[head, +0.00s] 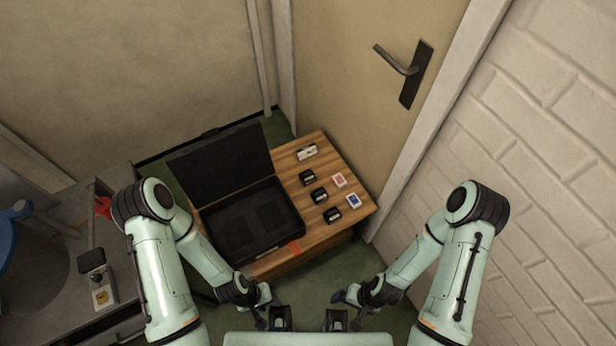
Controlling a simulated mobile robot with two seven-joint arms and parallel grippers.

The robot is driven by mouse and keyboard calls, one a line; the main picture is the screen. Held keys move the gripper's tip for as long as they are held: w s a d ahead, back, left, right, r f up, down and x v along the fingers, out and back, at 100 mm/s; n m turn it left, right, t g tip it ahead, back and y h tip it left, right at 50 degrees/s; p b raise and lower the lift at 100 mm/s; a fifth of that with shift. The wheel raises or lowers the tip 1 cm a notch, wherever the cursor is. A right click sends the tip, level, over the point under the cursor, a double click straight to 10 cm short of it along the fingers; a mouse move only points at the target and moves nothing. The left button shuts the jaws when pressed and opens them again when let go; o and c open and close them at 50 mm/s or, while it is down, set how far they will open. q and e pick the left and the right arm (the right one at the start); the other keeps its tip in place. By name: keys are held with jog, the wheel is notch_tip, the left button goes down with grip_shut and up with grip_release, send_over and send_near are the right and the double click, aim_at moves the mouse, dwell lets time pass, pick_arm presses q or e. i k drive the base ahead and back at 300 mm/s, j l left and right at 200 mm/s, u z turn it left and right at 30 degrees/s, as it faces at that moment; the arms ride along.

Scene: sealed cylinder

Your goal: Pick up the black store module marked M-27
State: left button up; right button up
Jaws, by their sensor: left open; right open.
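Three small black modules stand in a row on the wooden table: one at the back (307,178), one in the middle (319,196) and one at the front (332,214). Each shows a pale label, too small to read, so I cannot tell which is M-27. My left gripper (270,316) is open and empty, low in the view in front of the table. My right gripper (347,312) is open and empty to its right, also short of the table. Neither gripper touches a module.
A white module (307,152), a red card box (339,180) and a blue one (354,201) flank the modules. A brick wall (530,150) rises right.

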aim_at(332, 214)
jog(key=z, duration=0.35)
jog(key=k+l+u, duration=0.1)
jog(key=l+u, duration=0.25)
jog(key=i+l+u, duration=0.1)
jog(key=u, duration=0.4)
jog(key=l+u, duration=0.3)
jog(key=u, duration=0.15)
jog(key=l+u, duration=0.25)
jog(key=u, duration=0.25)
